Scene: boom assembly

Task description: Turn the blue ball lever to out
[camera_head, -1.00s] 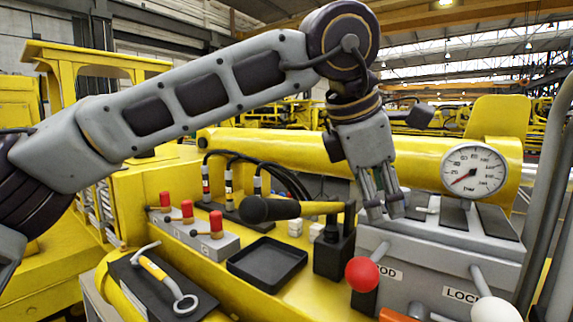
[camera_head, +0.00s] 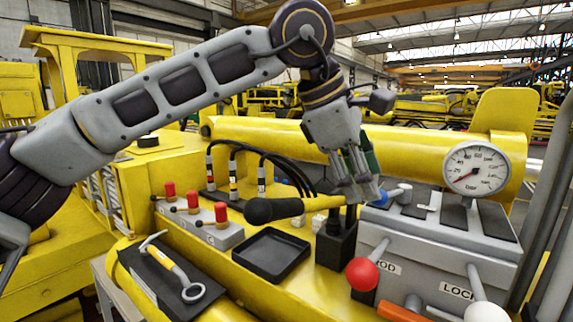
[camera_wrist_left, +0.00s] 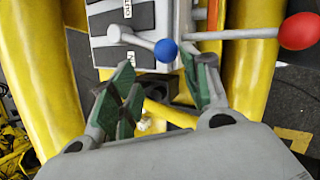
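The blue ball lever (camera_head: 381,199) is on top of the grey control box (camera_head: 440,250), and its ball shows beside my left fingertips. In the left wrist view the blue ball (camera_wrist_left: 166,50) is at the end of a short pale lever, between and just beyond my finger ends. An OUT label (camera_wrist_left: 128,8) is above the lever there, and a second small label (camera_wrist_left: 130,58) below it is too small to read. My left gripper (camera_head: 362,196), also in the left wrist view (camera_wrist_left: 158,76), is open with green-padded fingers apart and nothing between them. My right gripper is not in view.
A red ball lever (camera_head: 362,274) and a white ball lever (camera_head: 487,314) stand at the box's front. A black-gripped yellow handle (camera_head: 275,209) lies left of my fingers. A gauge (camera_head: 476,168) is at the right, a black tray (camera_head: 270,255) at the left.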

